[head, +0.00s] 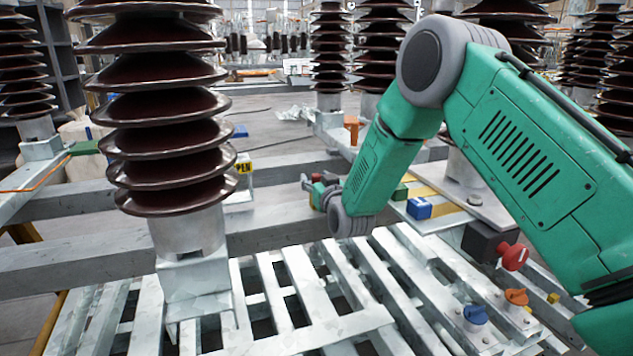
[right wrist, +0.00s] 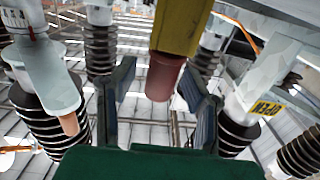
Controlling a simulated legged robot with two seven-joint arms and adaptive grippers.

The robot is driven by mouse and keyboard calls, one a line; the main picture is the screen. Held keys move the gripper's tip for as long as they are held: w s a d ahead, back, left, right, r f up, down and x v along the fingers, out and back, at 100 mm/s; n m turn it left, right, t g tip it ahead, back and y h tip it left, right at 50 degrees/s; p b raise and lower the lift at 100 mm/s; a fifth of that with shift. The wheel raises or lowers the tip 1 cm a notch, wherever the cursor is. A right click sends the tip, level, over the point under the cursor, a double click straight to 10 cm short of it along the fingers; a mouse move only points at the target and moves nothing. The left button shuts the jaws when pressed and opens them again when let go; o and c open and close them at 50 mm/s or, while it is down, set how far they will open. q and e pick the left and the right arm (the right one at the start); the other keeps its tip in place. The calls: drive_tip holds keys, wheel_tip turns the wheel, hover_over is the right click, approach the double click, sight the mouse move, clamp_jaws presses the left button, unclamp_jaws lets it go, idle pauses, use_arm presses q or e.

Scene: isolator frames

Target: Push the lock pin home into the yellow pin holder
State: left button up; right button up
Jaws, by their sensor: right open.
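In the right wrist view, the yellow pin holder (right wrist: 180,26) comes in from the top. A dull red cylinder, which looks like the lock pin (right wrist: 164,78), sticks out of its lower end. My right gripper (right wrist: 155,95) is open, with one dark finger on each side of the pin's end. The right finger is close to the pin; I cannot tell whether they touch. In the head view, my right gripper (head: 316,186) is small and partly hidden behind my green arm. I cannot make out the pin or holder there. My left gripper is not in view.
A large brown ribbed insulator (head: 165,110) stands at left on a slatted metal frame (head: 300,290). At right are a blue block (head: 419,208), a red knob (head: 514,257), and blue (head: 475,314) and orange (head: 516,297) knobs. A copper-tipped grey arm (right wrist: 55,80) lies left of the gripper.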

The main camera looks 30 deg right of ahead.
drive_tip(key=v, duration=1.2)
drive_tip(key=shift+f, duration=0.15)
drive_tip(key=s+a+f+n+g+y+p, duration=0.2)
drive_tip(key=s+a+f+g+y+p, duration=0.35)
drive_tip(key=s+f, duration=0.85)
drive_tip(key=s+a+f+g+p, duration=0.1)
drive_tip(key=s+a+f+g, duration=0.1)
drive_tip(key=s, duration=0.5)
drive_tip(key=s+a+f+n+g+p, duration=0.1)
drive_tip(key=s+a+f+g+p, duration=0.1)
drive_tip(key=s+g, duration=0.3)
drive_tip(key=s+a+f+g+h+p, duration=0.1)
drive_tip(key=s+a+f+g, duration=0.1)
drive_tip(key=s, duration=0.9)
drive_tip(key=shift+a+f+g, duration=0.2)
drive_tip(key=shift+f+g, duration=0.35)
drive_tip(key=shift+g, duration=0.5)
drive_tip(key=shift+s+d, duration=0.1)
drive_tip(key=shift+s, duration=0.1)
